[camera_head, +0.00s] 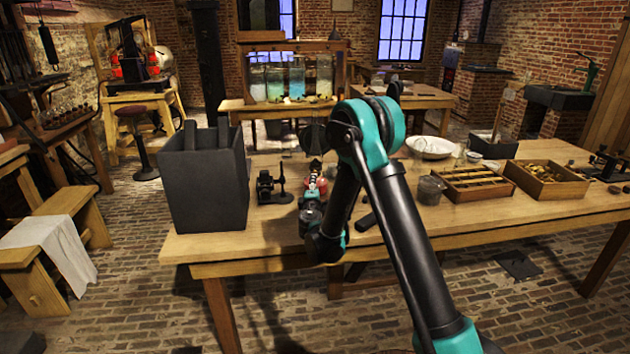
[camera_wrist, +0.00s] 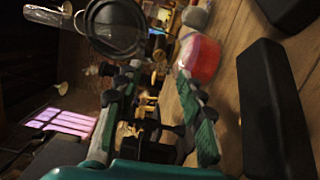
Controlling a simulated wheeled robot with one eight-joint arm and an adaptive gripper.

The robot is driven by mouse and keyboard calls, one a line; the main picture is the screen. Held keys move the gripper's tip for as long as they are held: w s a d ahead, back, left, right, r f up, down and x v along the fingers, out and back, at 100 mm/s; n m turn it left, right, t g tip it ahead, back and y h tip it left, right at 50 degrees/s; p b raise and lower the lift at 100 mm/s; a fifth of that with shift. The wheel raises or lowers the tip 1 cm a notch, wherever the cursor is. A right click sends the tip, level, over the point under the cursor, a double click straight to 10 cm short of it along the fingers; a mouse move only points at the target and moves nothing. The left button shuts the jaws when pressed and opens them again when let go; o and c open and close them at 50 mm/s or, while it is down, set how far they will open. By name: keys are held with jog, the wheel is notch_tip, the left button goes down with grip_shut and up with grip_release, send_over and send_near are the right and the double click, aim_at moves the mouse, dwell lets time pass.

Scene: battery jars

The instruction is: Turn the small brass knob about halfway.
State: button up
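My gripper (camera_wrist: 158,72) is open in the wrist view, with a finger on each side and a gap between them. Small brass parts (camera_wrist: 148,104) show in that gap, near a dark instrument (camera_wrist: 150,140). I see no finger touching them, and I cannot tell which part is the small knob. In the head view my gripper (camera_head: 314,180) is low over the table, partly hidden by my arm. A small black instrument (camera_head: 272,187) stands just left of it; its brass knob is too small to make out there.
A red object (camera_wrist: 200,58) is close beside one finger. A large dark grey box (camera_head: 203,180) stands at the left of the wooden table (camera_head: 480,213). A slotted wooden rack (camera_head: 473,184), an open wooden box (camera_head: 546,183) and a white bowl (camera_head: 430,147) are at the right.

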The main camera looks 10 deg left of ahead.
jog(key=shift+s+d, duration=0.2)
jog(key=shift+s, duration=1.8)
jog(key=s+d+r+m+g+h, duration=0.1)
jog(key=s+d+m+g+h, duration=0.15)
jog(key=d, duration=0.45)
jog(key=s+d+r+m+g+h, duration=0.1)
jog(key=d+m, duration=0.3)
jog(key=d, duration=0.3)
jog(key=s+d+r+m+g+h, duration=0.1)
jog(key=s+d+m+h, duration=0.15)
jog(key=d, duration=0.55)
jog(key=s+d+f+m+g, duration=0.3)
jog(key=s+d+m+g, duration=0.2)
jog(key=s+d, duration=0.5)
jog(key=s+f+m+g+y, duration=0.2)
jog(key=s+f+m, duration=0.1)
jog(key=s, duration=0.8)
jog(key=s+f+m+g+y, duration=0.2)
jog(key=s, duration=0.9)
jog(key=shift+s+a+f+m+y, duration=0.2)
jog(key=shift+a+f+m+y, duration=0.1)
jog(key=shift+f+m+y, duration=0.1)
